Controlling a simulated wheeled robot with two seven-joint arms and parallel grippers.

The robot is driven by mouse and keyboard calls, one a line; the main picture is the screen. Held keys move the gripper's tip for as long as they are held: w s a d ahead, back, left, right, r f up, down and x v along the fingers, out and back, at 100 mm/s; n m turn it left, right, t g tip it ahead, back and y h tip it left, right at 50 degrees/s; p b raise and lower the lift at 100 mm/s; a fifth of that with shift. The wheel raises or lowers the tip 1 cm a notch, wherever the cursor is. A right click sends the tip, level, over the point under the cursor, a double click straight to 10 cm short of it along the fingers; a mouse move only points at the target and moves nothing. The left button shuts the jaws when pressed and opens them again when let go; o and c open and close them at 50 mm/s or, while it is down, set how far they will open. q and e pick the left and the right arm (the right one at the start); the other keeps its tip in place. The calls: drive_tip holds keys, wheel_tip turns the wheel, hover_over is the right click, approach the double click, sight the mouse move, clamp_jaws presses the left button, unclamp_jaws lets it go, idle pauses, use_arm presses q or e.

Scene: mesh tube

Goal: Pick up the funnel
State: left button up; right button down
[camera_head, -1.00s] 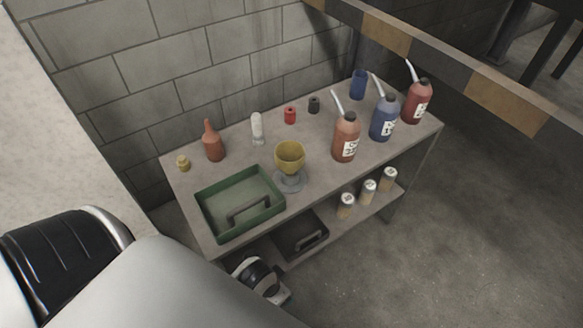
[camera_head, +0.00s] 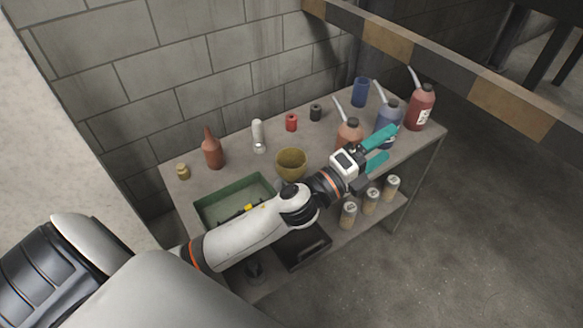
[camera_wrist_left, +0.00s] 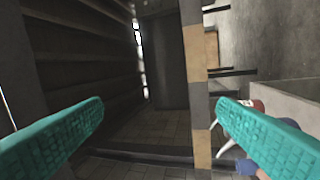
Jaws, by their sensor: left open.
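The yellow funnel (camera_head: 291,161) stands upright on the table near its middle, wide mouth up. My left gripper (camera_head: 391,143) has teal fingers spread open and empty. It is to the right of the funnel, beyond it, over the front right part of the table by the bottles. In the left wrist view the two teal fingers (camera_wrist_left: 161,103) are wide apart with nothing between them. The funnel does not show in that view. My right gripper is not in view.
An orange-brown bottle (camera_head: 349,132), a blue bottle (camera_head: 387,116) and a red bottle (camera_head: 421,107) stand close to the gripper. A green tray (camera_head: 215,203) is left of the funnel, partly behind my arm. Several cans stand on the lower shelf. A striped beam (camera_head: 450,67) runs behind.

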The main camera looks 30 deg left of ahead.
use_arm(q)
drive_tip(key=d+r+m+g+h, duration=0.35)
drive_tip(key=m+h, duration=0.35)
drive_tip(key=m, duration=0.3)
drive_tip(key=m+g+y, duration=1.6)
drive_tip(key=m, duration=0.8)
hover_over(291, 159)
drive_tip(key=shift+t, duration=0.25)
wheel_tip(291, 159, down, 11)
drive_tip(key=shift+d+r, duration=0.15)
drive_tip(key=f, duration=0.6)
drive_tip(key=shift+a, duration=0.2)
drive_tip(key=f, duration=0.2)
drive_tip(key=f+p, duration=0.1)
drive_tip(key=f, duration=0.2)
drive_tip(key=shift+w+f, duration=0.2)
drive_tip(key=shift+f, duration=0.1)
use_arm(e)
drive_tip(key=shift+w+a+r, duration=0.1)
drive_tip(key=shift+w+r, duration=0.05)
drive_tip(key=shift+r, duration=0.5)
